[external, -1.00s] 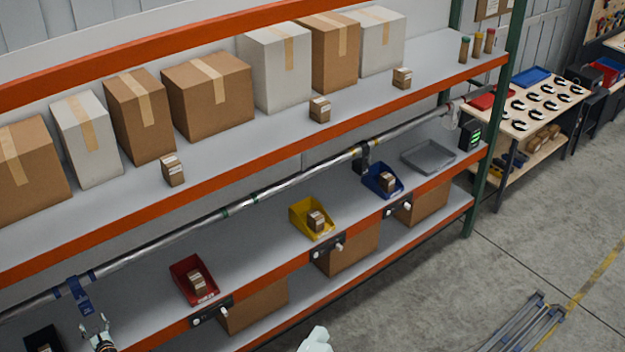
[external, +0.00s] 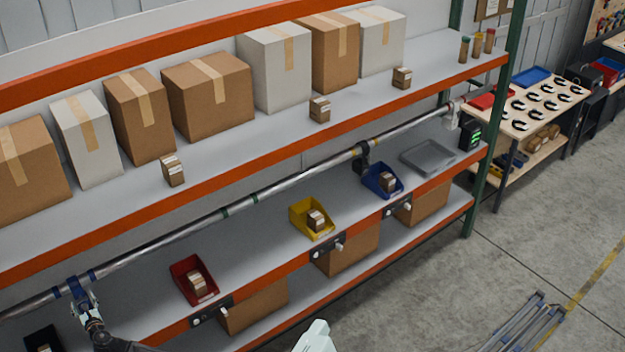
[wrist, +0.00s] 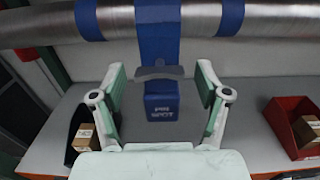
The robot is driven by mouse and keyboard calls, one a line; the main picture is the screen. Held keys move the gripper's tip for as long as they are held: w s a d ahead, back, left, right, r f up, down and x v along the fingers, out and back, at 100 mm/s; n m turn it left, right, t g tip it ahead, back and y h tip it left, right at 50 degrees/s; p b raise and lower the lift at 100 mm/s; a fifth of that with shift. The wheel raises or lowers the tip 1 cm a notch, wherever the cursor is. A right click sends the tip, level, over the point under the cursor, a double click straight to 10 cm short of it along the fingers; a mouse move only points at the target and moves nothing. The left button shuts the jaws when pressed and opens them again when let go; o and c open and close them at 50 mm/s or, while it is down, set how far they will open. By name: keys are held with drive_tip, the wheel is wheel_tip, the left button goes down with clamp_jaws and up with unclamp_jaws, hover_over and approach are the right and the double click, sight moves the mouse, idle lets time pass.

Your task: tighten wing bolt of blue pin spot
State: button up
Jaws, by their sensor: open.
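The blue pin spot (wrist: 162,105) hangs from the metal pipe (wrist: 270,22) by a blue strap-like bracket (wrist: 158,35), between two blue bands. It shows white lettering on its lower body. A dark grey wing-shaped piece (wrist: 160,72), which looks like the wing bolt, crosses its upper front. My gripper (wrist: 160,80) is open, with one pale green finger on each side of the pin spot and visible gaps to both. In the external view my gripper (external: 82,300) is just below the pipe at the lower left and hides most of the blue pin spot (external: 74,284).
A black bin (wrist: 82,122) with a small box is at the left, and a red bin (wrist: 290,125) at the right, on the grey shelf. Yellow (external: 311,218) and blue (external: 382,180) bins stand farther along. A dark fixture (external: 363,158) hangs from the pipe.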

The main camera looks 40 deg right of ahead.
drive_tip(key=shift+c, duration=0.4)
drive_tip(key=c, duration=1.1)
drive_tip(key=shift+f+b, duration=0.1)
drive_tip(key=shift+b, duration=0.25)
drive_tip(key=m+b, duration=0.4)
drive_tip(key=b, duration=0.1)
drive_tip(key=shift+f+m, duration=0.2)
drive_tip(key=shift+m, duration=0.1)
drive_tip(key=m+b, duration=0.4)
drive_tip(key=b, duration=0.1)
drive_tip(key=shift+m, duration=0.3)
drive_tip(key=m+b, duration=0.5)
drive_tip(key=b, duration=0.1)
drive_tip(key=shift+r+m+b, duration=0.15)
drive_tip(key=shift+m+b, duration=0.8)
drive_tip(key=shift+r+m+b, duration=0.1)
drive_tip(key=shift+m+b, duration=0.8)
drive_tip(key=shift+m, duration=0.05)
